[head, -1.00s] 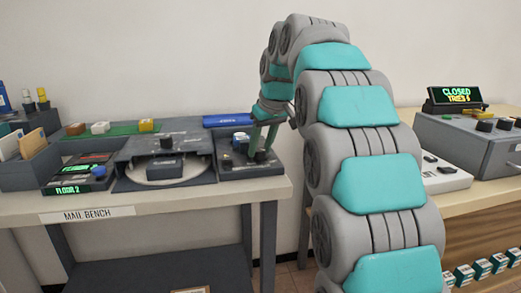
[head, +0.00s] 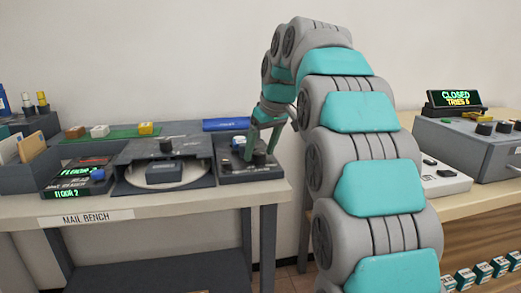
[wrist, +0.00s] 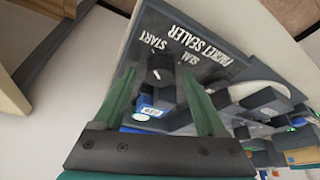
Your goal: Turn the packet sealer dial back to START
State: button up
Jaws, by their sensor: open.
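The packet sealer (head: 232,172) is a dark grey unit at the right end of the mail bench. Its top shows the words PACKET SEALER, START and SEAL in the wrist view (wrist: 181,25). Its dark round dial (wrist: 163,66) has a small white mark; I cannot tell which word the mark points at. My gripper (wrist: 158,75) is open, with its green fingers on either side of the dial. I cannot tell whether they touch it. In the head view my gripper (head: 262,153) is over the sealer, by the dial (head: 259,159).
Left of the sealer is a unit with a round plate (head: 190,178). A blue item (head: 227,124) lies behind. Trays with lit displays (head: 80,178) stand farther left. A second bench (head: 470,202) is at the right, with a CLOSED sign (head: 456,97).

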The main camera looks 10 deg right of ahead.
jog(key=v, duration=0.7)
jog(key=shift+r+p, duration=0.25)
jog(key=shift+p, duration=0.1)
jog(key=shift+s, duration=0.15)
jog(key=s+f+m+g, duration=0.1)
jog(key=s+f+g, duration=0.1)
jog(key=s+f, duration=0.8)
jog(key=s+a+f+m+g+h, duration=0.1)
jog(key=s+f+m+g, duration=0.1)
jog(key=s+f, duration=0.9)
jog(key=s+f+m+g, duration=0.1)
jog(key=s+f, duration=0.9)
jog(key=s, duration=0.9)
jog(key=shift+s+a+m+g+h, duration=0.2)
jog(key=shift+s+m+g+h, duration=0.1)
jog(key=shift+g+h, duration=0.1)
